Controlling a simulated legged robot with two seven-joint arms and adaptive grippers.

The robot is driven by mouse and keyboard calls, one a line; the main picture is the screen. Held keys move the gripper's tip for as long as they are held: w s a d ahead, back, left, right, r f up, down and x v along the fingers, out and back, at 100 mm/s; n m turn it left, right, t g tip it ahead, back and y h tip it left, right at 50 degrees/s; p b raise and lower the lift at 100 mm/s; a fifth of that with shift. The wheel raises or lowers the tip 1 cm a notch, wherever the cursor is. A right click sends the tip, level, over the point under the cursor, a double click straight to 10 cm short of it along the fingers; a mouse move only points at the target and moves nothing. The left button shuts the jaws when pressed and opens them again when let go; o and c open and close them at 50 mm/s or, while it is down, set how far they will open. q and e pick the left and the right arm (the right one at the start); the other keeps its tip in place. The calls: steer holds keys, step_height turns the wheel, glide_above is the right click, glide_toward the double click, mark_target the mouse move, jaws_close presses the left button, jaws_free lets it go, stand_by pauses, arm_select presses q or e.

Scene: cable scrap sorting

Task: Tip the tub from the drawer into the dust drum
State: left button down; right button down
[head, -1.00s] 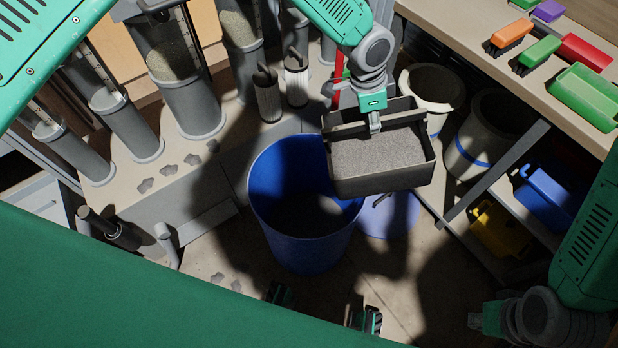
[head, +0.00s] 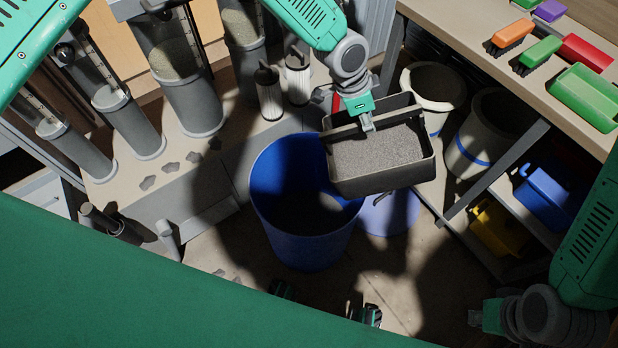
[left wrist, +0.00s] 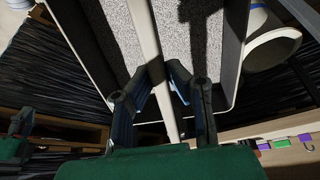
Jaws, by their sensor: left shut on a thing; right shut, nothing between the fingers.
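A dark grey tub (head: 388,185) filled with grey granules hangs in the head view, slightly tilted, above and partly over the right rim of the blue drum (head: 310,248). My left gripper (head: 366,123) is shut on the tub's handle bar, which also shows between the fingers (left wrist: 165,98) in the left wrist view. Granules (left wrist: 192,35) show on both sides of that bar. The drum is open at the top, and its inside is mostly in shadow. My right gripper (head: 476,318) is at the lower right, away from the tub and drum, shut and empty.
Grey cylinders with granules (head: 192,105) stand on a bench at the left. Two pale round bins (head: 432,88) stand right of the tub.

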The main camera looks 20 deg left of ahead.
mark_target(350, 125)
arm_select(q)
steer(key=shift+w, duration=0.1)
steer(key=shift+s+a+f+h, duration=0.15)
steer(key=shift+s+a+h, duration=0.05)
steer(key=shift+a+h, duration=0.35)
steer(key=shift+s+a+t+h, duration=0.1)
steer(key=shift+a+t+h, duration=0.1)
steer(key=shift+t+h, duration=0.25)
steer(key=shift+d, duration=0.1)
steer(key=shift+f+b, duration=0.1)
steer(key=shift+b, duration=0.2)
steer(key=shift+s+a+f+b, duration=0.15)
steer(key=shift+a+f+b, duration=0.1)
steer(key=shift+a+b, duration=0.15)
steer(key=shift+s+a+f+t+h+b, duration=0.25)
steer(key=shift+a+h+b, duration=0.35)
steer(key=shift+h+b, duration=0.3)
